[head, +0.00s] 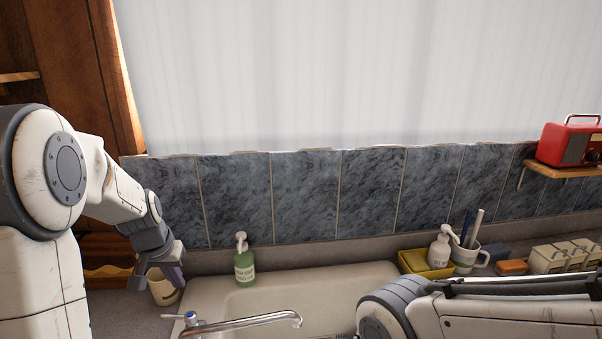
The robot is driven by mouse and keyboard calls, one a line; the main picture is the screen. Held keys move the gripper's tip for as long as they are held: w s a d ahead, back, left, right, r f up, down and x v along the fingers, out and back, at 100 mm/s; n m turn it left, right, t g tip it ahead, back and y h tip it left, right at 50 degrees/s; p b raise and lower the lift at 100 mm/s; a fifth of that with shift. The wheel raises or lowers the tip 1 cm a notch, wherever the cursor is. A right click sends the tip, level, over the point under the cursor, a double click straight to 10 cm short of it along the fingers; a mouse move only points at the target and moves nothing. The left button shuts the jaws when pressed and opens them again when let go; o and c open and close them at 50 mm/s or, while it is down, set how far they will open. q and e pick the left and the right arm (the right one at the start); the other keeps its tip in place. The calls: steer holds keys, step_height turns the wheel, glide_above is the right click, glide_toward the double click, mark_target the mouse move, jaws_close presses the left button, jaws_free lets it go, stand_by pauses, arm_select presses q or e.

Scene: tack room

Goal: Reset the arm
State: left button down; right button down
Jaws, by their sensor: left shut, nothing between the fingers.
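My left arm comes in from the left. Its gripper (174,281) points down near a cream cup (160,287) on the counter left of the sink. The gripper is shut and empty, and it partly covers the cup; whether they touch I cannot tell. My right arm (480,310) lies across the lower right of the view. Its gripper is out of view.
A white sink (340,282) with a metal tap (250,321) is at the centre. A green soap bottle (244,262) stands behind it. A yellow tray (412,261), a white pump bottle (440,250) and a mug (467,259) are at right. A red radio (565,143) sits on a shelf.

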arm_select(q)
steer(key=s+d+m+h, duration=0.1)
steer(key=s+d+m, duration=0.15)
steer(key=d, duration=0.95)
steer(key=s+d+m+g+b, duration=0.1)
steer(key=s+d+m, duration=0.2)
steer(key=s+d, duration=0.4)
steer(key=s+d+m+g, duration=0.2)
steer(key=s+d, duration=0.6)
steer(key=s, duration=0.8)
steer(key=shift+s+d+m+b, duration=0.25)
steer(key=shift+m+b, duration=0.1)
steer(key=shift+m, duration=0.3)
